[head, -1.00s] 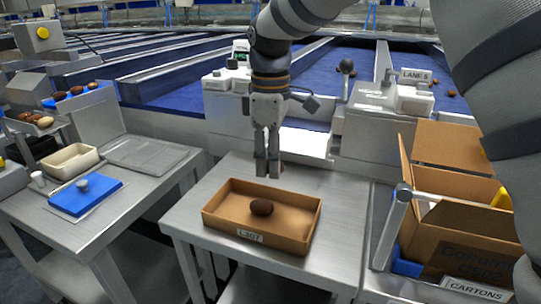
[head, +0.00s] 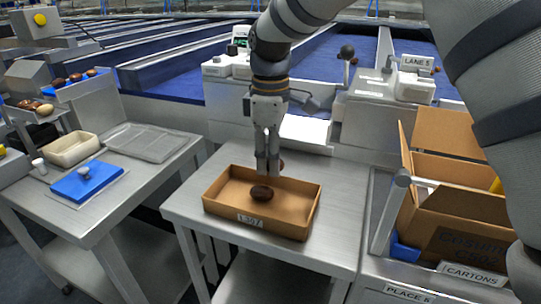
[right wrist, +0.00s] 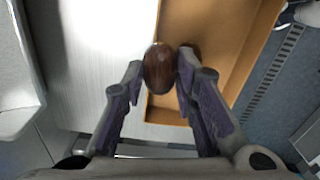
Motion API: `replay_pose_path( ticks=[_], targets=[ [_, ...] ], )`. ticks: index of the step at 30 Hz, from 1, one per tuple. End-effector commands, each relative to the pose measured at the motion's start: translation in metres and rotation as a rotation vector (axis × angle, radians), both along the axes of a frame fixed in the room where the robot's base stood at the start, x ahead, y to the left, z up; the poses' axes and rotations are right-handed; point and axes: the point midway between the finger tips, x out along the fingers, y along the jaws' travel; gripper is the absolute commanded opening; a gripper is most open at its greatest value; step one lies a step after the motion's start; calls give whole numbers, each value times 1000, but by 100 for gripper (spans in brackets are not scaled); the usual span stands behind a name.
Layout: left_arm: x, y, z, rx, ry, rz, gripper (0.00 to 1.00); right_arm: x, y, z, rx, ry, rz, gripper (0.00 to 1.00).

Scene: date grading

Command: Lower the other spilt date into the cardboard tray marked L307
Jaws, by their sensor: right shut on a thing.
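The brown cardboard tray (head: 293,209) marked L307 stands on a steel table in the head view. One dark brown date (head: 261,193) lies in it. My right gripper (head: 268,173) points down over the tray's back part, its fingers close together. In the right wrist view it is shut on a glossy brown date (right wrist: 158,68). That held date overlaps the tray's edge in this view; its exact height above the tray is unclear. My left gripper is not in view.
An open carton (head: 455,215) stands on the right by a grey post. The lane machine (head: 378,115) stands behind.

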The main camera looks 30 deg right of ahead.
Motion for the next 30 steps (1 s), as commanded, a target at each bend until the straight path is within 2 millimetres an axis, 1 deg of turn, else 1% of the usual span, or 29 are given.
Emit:
replay_pose_path(
  ticks=[25,30],
  targets=[
    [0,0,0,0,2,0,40,0,0,-13,0,1,0,17],
    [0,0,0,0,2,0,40,0,0,-13,1,1,0,17]
  ],
)
